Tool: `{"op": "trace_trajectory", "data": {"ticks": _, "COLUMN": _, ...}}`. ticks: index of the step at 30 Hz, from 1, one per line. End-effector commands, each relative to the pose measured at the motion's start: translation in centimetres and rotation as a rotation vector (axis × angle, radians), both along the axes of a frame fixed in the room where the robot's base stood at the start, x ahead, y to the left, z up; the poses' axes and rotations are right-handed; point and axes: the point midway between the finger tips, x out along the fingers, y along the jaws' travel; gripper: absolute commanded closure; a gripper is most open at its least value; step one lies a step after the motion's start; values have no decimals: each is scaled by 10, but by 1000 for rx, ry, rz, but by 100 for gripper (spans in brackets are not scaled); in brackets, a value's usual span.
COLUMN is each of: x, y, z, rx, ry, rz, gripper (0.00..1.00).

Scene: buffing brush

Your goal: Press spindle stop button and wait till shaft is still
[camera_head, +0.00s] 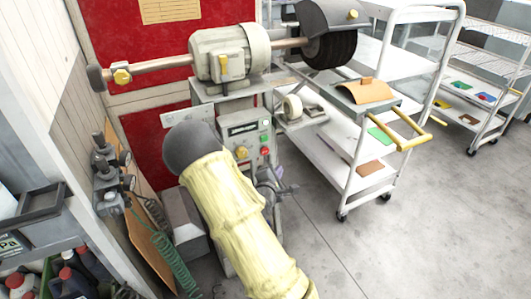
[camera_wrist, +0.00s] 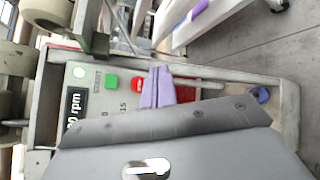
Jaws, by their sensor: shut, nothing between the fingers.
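The buffing machine's motor (camera_head: 222,55) carries a shaft (camera_head: 160,65) running left and right, with a dark round brush (camera_head: 328,48) under a hood at the right. Its control panel (camera_head: 243,141) has a small display, a green button (camera_head: 265,139) and a red button (camera_head: 265,151). My gripper (camera_wrist: 160,88) has purple fingers, shut and empty, just right of the red button; contact cannot be told. The display (camera_wrist: 74,110) shows "0 rpm", its leading digits hidden. Shaft motion cannot be told.
A white cart (camera_head: 375,110) with trays stands right of the machine, and a shelf rack (camera_head: 490,80) is farther right. Fittings and a green coiled hose (camera_head: 175,255) hang at left. Grey floor (camera_head: 430,220) is clear at the front right.

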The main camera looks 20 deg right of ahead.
Motion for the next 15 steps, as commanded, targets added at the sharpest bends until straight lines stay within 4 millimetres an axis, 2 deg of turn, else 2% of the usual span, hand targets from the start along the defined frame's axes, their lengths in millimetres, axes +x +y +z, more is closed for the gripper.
{"op": "trace_trajectory", "data": {"ticks": 15, "x": 61, "y": 3, "z": 2, "rx": 0, "ry": -1, "rz": 3, "gripper": 100}}
